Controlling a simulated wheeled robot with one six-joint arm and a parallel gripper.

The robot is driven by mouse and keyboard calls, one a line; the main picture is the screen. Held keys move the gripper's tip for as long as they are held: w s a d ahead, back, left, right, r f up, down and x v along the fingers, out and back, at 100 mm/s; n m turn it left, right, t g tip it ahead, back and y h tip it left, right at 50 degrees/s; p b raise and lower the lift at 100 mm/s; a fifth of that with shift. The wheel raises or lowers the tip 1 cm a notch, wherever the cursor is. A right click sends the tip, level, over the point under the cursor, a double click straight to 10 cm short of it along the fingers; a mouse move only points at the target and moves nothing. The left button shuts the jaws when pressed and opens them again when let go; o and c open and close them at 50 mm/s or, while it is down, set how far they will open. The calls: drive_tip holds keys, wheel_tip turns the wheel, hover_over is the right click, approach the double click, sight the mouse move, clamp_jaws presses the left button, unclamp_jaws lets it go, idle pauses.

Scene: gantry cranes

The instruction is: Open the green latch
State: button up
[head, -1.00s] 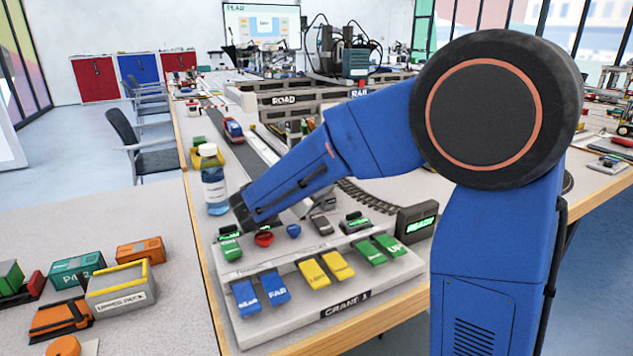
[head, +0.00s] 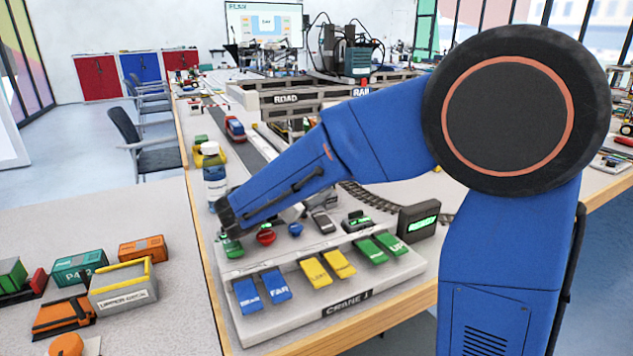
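The green latch (head: 232,247) sits at the left end of the raised rear step of the white crane control panel (head: 300,260). It is partly hidden by the dark end of my blue arm. My gripper (head: 229,224) is at that end, right over and behind the latch. I cannot tell whether it touches the latch, and its fingers cannot be made out. A red knob (head: 266,237) and a blue knob (head: 295,229) stand to the right of the latch on the same step.
Blue keys (head: 277,285), yellow keys (head: 316,273) and green keys (head: 371,250) line the panel's front. A small lit display (head: 419,220) stands at its right. Toy containers (head: 80,266) lie to the left.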

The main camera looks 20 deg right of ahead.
drive_tip(key=shift+v, duration=1.5)
drive_tip(key=shift+w+a, duration=0.1)
drive_tip(key=c, duration=0.9)
drive_tip(key=shift+w+a+r+m+g+h, duration=0.15)
drive_tip(key=shift+w+a+m+g+h, duration=0.05)
drive_tip(key=shift+w+m+g+h, duration=0.1)
drive_tip(key=c, duration=0.5)
drive_tip(key=w+a+m+g, duration=0.2)
drive_tip(key=w+a+g, duration=0.1)
drive_tip(key=w+a+m+g+h, duration=0.1)
drive_tip(key=shift+w+a+r+m, duration=0.2)
drive_tip(key=shift+w+r+m, duration=0.05)
drive_tip(key=shift+r+m, duration=0.15)
clamp_jaws()
drive_tip(key=shift+g, duration=0.5)
drive_tip(key=x, duration=0.9)
drive_tip(key=shift+w+d+f, duration=0.1)
drive_tip(key=shift+w+f, duration=0.05)
drive_tip(key=shift+w, duration=0.25)
